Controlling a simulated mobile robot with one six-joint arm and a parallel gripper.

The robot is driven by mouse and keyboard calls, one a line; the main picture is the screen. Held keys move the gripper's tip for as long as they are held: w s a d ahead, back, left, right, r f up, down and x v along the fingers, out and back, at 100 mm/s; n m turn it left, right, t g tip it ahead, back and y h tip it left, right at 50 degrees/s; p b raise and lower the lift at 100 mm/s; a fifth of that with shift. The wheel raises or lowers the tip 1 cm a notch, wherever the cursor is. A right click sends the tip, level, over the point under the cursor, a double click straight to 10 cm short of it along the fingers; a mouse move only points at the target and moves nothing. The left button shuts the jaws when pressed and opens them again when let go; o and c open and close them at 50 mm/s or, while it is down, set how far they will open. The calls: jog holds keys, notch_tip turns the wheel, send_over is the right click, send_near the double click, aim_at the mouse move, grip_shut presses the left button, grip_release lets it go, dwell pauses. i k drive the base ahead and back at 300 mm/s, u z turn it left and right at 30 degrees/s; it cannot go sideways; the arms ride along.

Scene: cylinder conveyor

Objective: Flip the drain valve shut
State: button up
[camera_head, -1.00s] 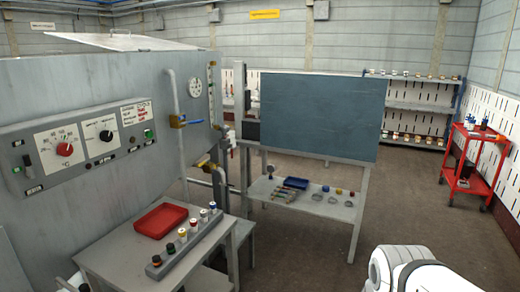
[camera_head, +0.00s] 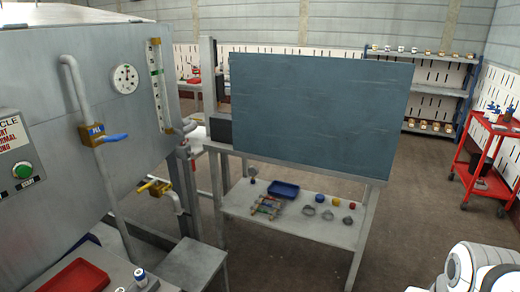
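A brass valve with a yellow lever (camera_head: 153,187) sits low on the tank's outlet pipe, left of centre; I take it for the drain valve. Its lever sticks out to the left of the pipe, and I cannot tell whether it is open or shut. A second brass valve with a blue lever (camera_head: 97,133), its label seeming to read FILL, sits higher on a vertical grey pipe. My gripper is not in view; only a white piece of my arm shows at the lower right, far from both valves.
The grey tank (camera_head: 50,200) fills the left side. A low grey stand (camera_head: 192,264) is below the yellow-levered valve. A red tray (camera_head: 78,276) is at the lower left. A bench (camera_head: 335,232) with a dark board (camera_head: 320,105) stands at centre. Open floor (camera_head: 405,200) lies to the right.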

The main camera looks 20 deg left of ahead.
aim_at(193, 162)
jog(key=u, duration=0.3)
jog(key=i, duration=1.35)
jog(key=u, duration=1.35)
jog(key=i, duration=0.55)
jog(key=u, duration=0.1)
jog(key=k, duration=0.75)
jog(key=u, duration=0.2)
jog(key=i, duration=0.75)
jog(key=z, duration=0.05)
